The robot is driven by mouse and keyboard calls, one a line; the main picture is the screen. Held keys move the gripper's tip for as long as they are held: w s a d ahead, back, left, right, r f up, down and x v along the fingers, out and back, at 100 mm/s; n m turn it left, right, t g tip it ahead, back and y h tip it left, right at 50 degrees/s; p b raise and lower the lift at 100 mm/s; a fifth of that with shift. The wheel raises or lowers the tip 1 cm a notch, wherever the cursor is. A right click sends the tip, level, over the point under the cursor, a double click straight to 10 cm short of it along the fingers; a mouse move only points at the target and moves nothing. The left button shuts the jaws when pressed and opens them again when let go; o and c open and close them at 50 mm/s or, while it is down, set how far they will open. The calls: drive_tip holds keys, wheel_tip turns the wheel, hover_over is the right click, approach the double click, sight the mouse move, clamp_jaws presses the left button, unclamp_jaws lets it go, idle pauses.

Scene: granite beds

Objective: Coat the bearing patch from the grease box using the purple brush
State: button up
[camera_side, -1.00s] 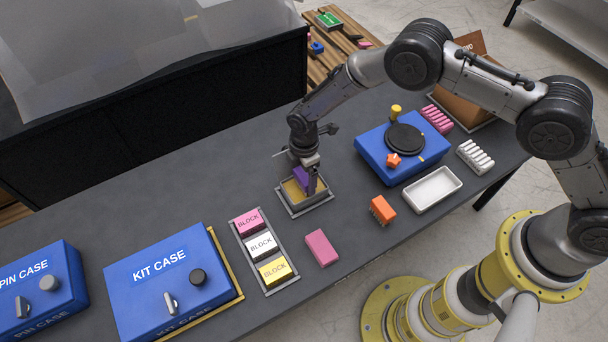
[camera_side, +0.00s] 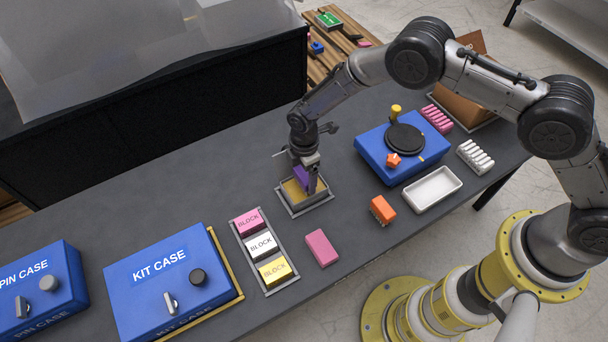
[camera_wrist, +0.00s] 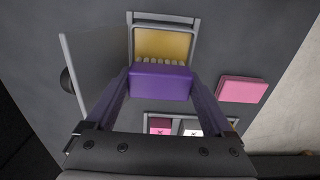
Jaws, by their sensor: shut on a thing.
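My gripper (camera_side: 311,179) is shut on the purple brush (camera_wrist: 160,80), which also shows in the side view (camera_side: 300,175). The brush's pale bristles point toward the grease box (camera_wrist: 164,18). This is an open grey-rimmed box with a yellow filling, and it also shows in the side view (camera_side: 318,202). The brush is at the box's near edge in the wrist view. I cannot tell whether the bristles touch the grease. The blue unit (camera_side: 378,158) at the right carries a black round disc (camera_side: 405,139); I cannot tell where the bearing patch is.
An orange brush (camera_side: 382,209) and a pink block (camera_side: 321,247) lie nearby. A tray of labelled blocks (camera_side: 293,284), a kit case (camera_side: 135,300) and a pin case (camera_side: 35,275) stand left. A white tray (camera_side: 411,203) sits right. The table behind the grease box is clear.

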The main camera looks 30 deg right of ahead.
sight(304, 174)
drive_tip(key=shift+r, duration=3.35)
